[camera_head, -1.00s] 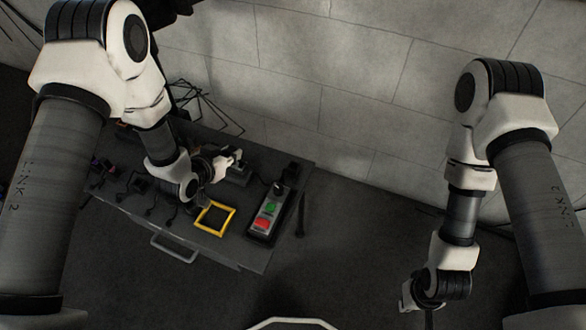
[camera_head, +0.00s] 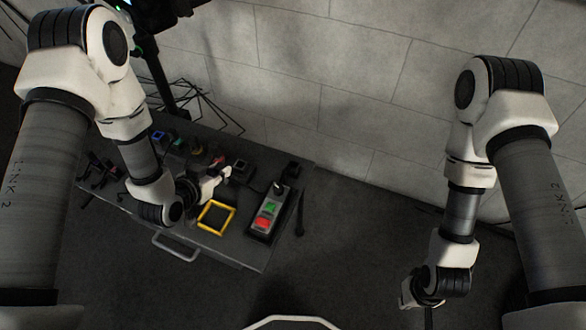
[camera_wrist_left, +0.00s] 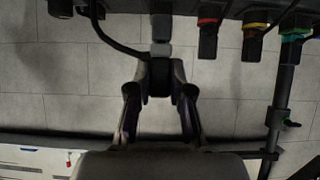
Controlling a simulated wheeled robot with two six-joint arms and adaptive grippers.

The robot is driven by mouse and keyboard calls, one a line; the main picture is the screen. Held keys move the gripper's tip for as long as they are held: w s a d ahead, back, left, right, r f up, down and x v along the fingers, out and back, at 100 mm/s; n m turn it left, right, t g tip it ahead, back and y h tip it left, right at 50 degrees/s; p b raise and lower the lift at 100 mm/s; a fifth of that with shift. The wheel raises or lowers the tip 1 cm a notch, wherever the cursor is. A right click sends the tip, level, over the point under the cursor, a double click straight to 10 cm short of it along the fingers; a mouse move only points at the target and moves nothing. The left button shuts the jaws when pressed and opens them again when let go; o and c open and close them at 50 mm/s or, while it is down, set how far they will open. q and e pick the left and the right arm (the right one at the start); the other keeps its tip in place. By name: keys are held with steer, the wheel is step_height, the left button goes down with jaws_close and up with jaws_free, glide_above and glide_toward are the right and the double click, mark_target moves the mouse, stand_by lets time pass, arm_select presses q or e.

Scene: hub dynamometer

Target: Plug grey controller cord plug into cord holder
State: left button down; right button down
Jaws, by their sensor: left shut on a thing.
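In the left wrist view my left gripper (camera_wrist_left: 160,82) is shut on a dark grey plug (camera_wrist_left: 159,76), with a black cord (camera_wrist_left: 112,40) curving up and left from it. A lighter grey piece (camera_wrist_left: 161,48) lies in line just beyond the plug; I cannot tell whether they touch. In the head view the left gripper (camera_head: 218,178) is over the table, and the plug is too small to make out. I cannot single out the cord holder with certainty. My right gripper (camera_head: 424,303) hangs at the lower right, away from the table, its fingers unclear.
Plugs with red (camera_wrist_left: 207,40), yellow (camera_wrist_left: 252,44) and green (camera_wrist_left: 291,46) bands hang along a dark edge. On the dark table (camera_head: 240,256) are a yellow square frame (camera_head: 216,218) and a control box (camera_head: 268,214) with green and red buttons. A stand (camera_head: 160,80) rises behind.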

arm_select(q)
steer(key=s+d+p, duration=0.1)
steer(key=d+p, duration=0.3)
steer(key=s+d+p, duration=0.2)
steer(key=d+p, duration=0.1)
steer(key=d, duration=0.1)
steer(key=s+d+p, duration=0.1)
steer(key=d+p, duration=0.3)
steer(key=shift+s+d+r+p, duration=0.15)
steer(key=shift+s+d+p, duration=0.1)
steer(key=shift+p, duration=0.05)
stand_by(1.6)
steer(key=w+d+b, duration=0.3)
steer(key=w+d, duration=0.2)
steer(key=w, duration=0.9)
steer(key=shift+w+d, duration=0.15)
steer(key=shift+w, duration=0.15)
stand_by(0.8)
